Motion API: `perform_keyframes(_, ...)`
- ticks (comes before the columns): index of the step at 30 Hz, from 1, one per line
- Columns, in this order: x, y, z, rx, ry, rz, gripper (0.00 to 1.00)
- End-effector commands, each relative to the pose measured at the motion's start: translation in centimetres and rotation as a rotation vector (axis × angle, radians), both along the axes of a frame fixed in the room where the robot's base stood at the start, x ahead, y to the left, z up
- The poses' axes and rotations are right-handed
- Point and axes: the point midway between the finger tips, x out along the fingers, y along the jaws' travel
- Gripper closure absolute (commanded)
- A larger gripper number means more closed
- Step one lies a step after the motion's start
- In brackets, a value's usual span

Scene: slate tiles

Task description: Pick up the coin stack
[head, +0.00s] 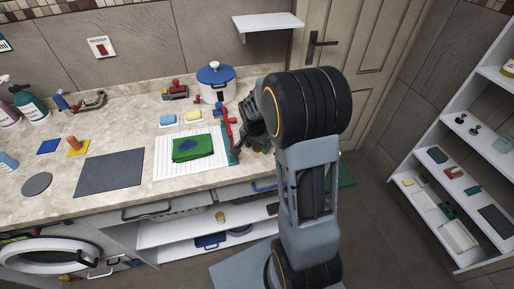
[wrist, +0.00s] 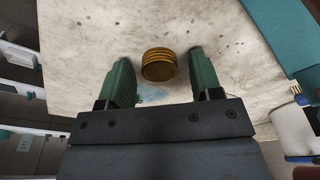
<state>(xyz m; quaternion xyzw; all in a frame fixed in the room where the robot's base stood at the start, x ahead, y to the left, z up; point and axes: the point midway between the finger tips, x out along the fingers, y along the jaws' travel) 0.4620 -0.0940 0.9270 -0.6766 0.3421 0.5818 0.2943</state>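The coin stack (wrist: 159,66) is a short round gold stack with ridged sides. In the wrist view it stands on the pale stone counter, between and slightly beyond the green fingertips of my gripper (wrist: 160,72). The two fingers are wide apart, with a gap showing on each side of the stack, and neither appears to touch it. In the head view my gripper (head: 258,140) is low over the right end of the counter, and my arm hides the coin stack there.
On the counter (head: 110,112), a white ribbed board (head: 164,172) with a green cloth (head: 194,146) lies left of my gripper. A white pot with a blue lid (head: 216,82) stands behind. A wall shelf (head: 268,22) hangs above. White shelving (head: 440,190) stands at right.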

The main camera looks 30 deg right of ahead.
Motion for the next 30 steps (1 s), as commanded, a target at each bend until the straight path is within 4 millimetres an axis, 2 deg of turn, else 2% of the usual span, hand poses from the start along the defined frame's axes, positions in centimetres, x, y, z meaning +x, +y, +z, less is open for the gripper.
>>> perform_keyframes(2,0.0,0.0,0.0,0.0,0.0,0.0,0.49)
perform_keyframes(14,0.0,0.0,0.0,0.0,0.0,0.0,0.87)
perform_keyframes(23,0.0,0.0,0.2,0.0,0.0,0.0,0.88)
perform_keyframes(26,0.0,0.0,0.8,0.0,-0.001,0.0,0.88)
perform_keyframes(30,0.1,0.0,2.5,0.0,-0.004,-0.002,0.88)
